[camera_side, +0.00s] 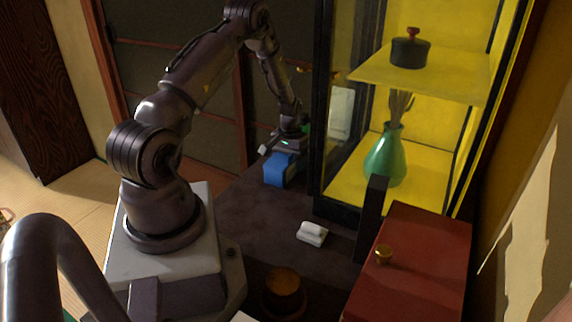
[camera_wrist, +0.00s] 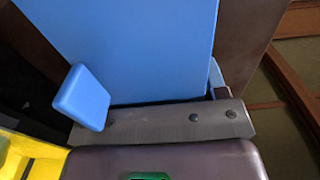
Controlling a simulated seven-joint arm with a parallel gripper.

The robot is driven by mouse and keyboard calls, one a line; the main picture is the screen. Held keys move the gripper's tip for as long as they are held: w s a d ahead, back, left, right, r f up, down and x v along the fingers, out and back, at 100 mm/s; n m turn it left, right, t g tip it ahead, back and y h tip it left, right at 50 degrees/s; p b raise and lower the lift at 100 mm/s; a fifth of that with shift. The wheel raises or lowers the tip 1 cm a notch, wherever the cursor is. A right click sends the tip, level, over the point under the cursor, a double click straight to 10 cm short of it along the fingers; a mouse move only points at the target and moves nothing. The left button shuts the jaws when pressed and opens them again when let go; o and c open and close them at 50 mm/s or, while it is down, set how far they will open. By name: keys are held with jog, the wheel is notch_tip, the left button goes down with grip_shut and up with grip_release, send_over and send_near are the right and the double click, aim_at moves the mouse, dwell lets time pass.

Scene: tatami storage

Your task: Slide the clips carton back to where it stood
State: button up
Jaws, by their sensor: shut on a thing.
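The clips carton, which I take to be the blue box (camera_side: 275,175), stands on the dark surface beside the left end of the glass cabinet. My gripper (camera_side: 284,155) is lowered onto it and covers its upper part. In the wrist view the carton (camera_wrist: 145,45) fills the top middle as a flat blue face. My gripper (camera_wrist: 150,90) is shut on it there, with a blue finger pad at the left and part of another at the right edge of the carton. No label is visible. The carton's underside is hidden.
The glass cabinet (camera_side: 319,200) holds a green vase (camera_side: 385,160) and a dark lidded pot (camera_side: 410,52). A small white object (camera_side: 312,234) lies on the dark surface (camera_side: 265,215). A red box (camera_side: 425,250) with a gold knob and a round brown container (camera_side: 284,290) stand nearer.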

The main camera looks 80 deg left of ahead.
jog(key=o, duration=1)
jog(key=shift+r, duration=0.1)
notch_tip(320, 180, up, 13)
jog(key=shift+f, duration=0.15)
